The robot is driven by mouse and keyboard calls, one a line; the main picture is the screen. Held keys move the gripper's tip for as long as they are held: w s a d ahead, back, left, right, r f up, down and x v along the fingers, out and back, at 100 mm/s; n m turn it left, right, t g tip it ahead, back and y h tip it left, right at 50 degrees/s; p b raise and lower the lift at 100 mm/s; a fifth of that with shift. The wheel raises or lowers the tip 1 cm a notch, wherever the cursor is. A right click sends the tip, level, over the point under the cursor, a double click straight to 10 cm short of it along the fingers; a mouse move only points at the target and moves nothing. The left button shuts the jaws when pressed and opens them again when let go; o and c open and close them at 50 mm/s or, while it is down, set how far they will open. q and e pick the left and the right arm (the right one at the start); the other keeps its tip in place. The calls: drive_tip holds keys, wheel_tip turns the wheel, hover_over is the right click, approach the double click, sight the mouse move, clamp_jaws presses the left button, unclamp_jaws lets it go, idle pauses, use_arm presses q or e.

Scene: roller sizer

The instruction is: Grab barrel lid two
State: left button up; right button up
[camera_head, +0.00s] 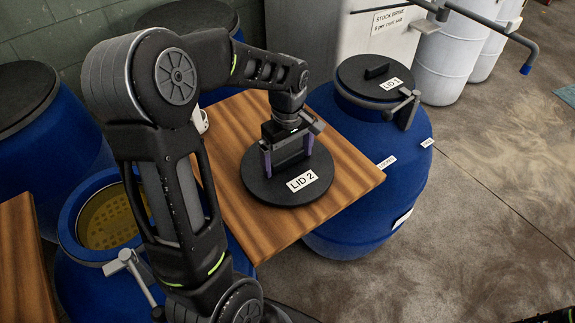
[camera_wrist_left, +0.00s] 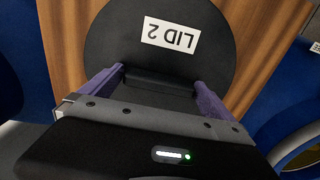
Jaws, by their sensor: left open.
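Barrel lid two (camera_head: 312,193) is a round black disc with a white "LID 2" label, lying flat on a wooden board. My left gripper (camera_head: 287,168) points down over the lid with its purple fingers apart. In the left wrist view, the lid (camera_wrist_left: 110,35) fills the upper middle, and its dark bar handle (camera_wrist_left: 160,80) lies between the spread fingers of the gripper (camera_wrist_left: 165,82). I cannot tell whether the fingers touch the handle. My right gripper is not in view.
The wooden board (camera_head: 345,165) carries the lid. A blue barrel closed with lid one (camera_head: 360,72) stands to the right. An open blue barrel (camera_head: 80,262) with yellow contents stands at left, partly behind my arm. Open floor (camera_head: 480,220) lies at right.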

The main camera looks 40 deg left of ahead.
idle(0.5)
use_arm(q)
drive_tip(key=c, duration=1.5)
